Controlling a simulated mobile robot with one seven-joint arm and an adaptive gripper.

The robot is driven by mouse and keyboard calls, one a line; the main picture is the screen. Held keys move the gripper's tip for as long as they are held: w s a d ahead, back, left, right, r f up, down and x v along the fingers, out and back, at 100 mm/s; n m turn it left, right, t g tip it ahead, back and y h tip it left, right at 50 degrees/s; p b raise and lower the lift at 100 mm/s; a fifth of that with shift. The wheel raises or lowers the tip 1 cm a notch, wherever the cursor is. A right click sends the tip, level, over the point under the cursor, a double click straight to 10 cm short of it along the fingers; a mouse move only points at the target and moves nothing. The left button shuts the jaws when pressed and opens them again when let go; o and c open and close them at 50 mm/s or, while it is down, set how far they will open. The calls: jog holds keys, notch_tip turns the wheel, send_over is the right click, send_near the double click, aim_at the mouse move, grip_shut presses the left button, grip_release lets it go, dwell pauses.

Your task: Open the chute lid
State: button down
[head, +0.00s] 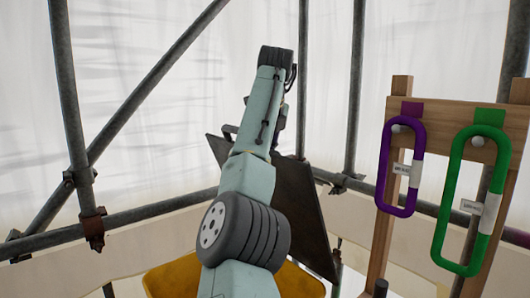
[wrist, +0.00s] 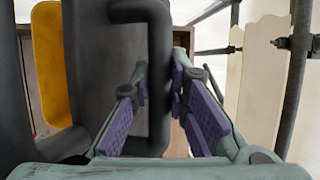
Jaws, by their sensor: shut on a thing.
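The chute lid is a dark grey panel (head: 310,205), standing tilted behind my arm in the head view. Its face fills the left middle of the wrist view (wrist: 90,60). A thick dark bar handle (wrist: 160,110) stands out from the lid. My gripper (wrist: 160,82) has its purple-padded fingers on either side of this bar and is shut on it. In the head view my arm hides the middle of the lid, and the fingers are hidden. A yellow chute part (head: 175,280) shows below the lid; yellow also shows at the left of the wrist view (wrist: 52,60).
A wooden rack (head: 400,92) at the right holds a purple carabiner (head: 384,165) and a green carabiner (head: 455,200). Grey scaffold tubes (head: 68,100) cross the back and sides, in front of white sheeting (head: 200,90).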

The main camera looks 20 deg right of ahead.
dwell(0.3)
jog(key=c, duration=1.8)
grip_release()
jog(key=shift+f, duration=0.1)
